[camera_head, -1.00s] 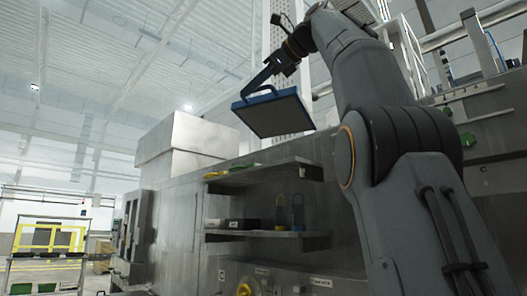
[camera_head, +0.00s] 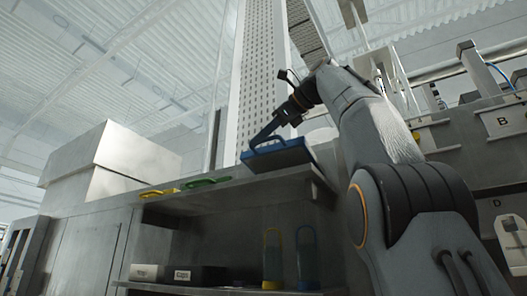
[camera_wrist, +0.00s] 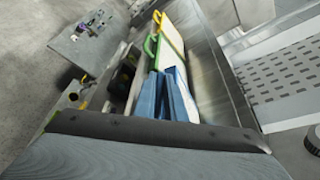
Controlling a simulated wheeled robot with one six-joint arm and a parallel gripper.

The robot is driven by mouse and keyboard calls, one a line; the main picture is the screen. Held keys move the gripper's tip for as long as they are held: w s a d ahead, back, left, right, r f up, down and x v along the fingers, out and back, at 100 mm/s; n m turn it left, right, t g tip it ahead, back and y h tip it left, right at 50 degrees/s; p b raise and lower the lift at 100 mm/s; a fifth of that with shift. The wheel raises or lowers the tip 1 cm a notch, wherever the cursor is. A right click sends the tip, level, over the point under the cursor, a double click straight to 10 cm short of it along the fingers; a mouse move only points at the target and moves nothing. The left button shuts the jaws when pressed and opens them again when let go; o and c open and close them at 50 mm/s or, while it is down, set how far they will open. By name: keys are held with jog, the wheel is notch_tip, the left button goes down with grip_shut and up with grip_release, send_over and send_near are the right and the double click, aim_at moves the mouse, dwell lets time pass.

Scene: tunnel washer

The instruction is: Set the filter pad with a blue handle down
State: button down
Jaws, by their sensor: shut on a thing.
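The filter pad with a blue handle (camera_head: 280,157) is at the right part of the upper shelf (camera_head: 235,192) in the head view. It lies nearly level at the shelf's top; I cannot tell whether it rests on the shelf or hangs just above. My gripper (camera_head: 258,143) is shut on its blue handle and comes down from the upper right. In the wrist view, the blue pad (camera_wrist: 181,102) shows beside the pad with a green handle (camera_wrist: 170,50). The lower part of the blue pad is hidden there.
Left of the blue pad, pads with a green handle (camera_head: 207,182) and a yellow handle (camera_head: 160,192) lie on the upper shelf. On the lower shelf stand a yellow tool (camera_head: 272,258), a blue tool (camera_head: 307,258) and dark bins (camera_head: 195,275). A perforated column (camera_head: 257,80) rises behind.

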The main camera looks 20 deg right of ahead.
aim_at(261, 159)
jog(key=shift+w+d, duration=0.1)
jog(key=shift+w, duration=0.3)
jog(key=shift+s+f, duration=0.15)
jog(key=shift+f, duration=0.15)
notch_tip(261, 159, down, 6)
jog(key=shift+d+f, duration=0.1)
jog(key=shift+f+b, duration=0.8)
jog(key=shift+f, duration=0.3)
dwell(0.7)
jog(key=c, duration=1.8)
grip_release()
jog(key=shift+d, duration=0.1)
jog(key=shift+o, duration=0.3)
jog(key=shift+r, duration=0.1)
jog(key=shift+b+v, duration=0.8)
jog(key=shift+v, duration=3.05)
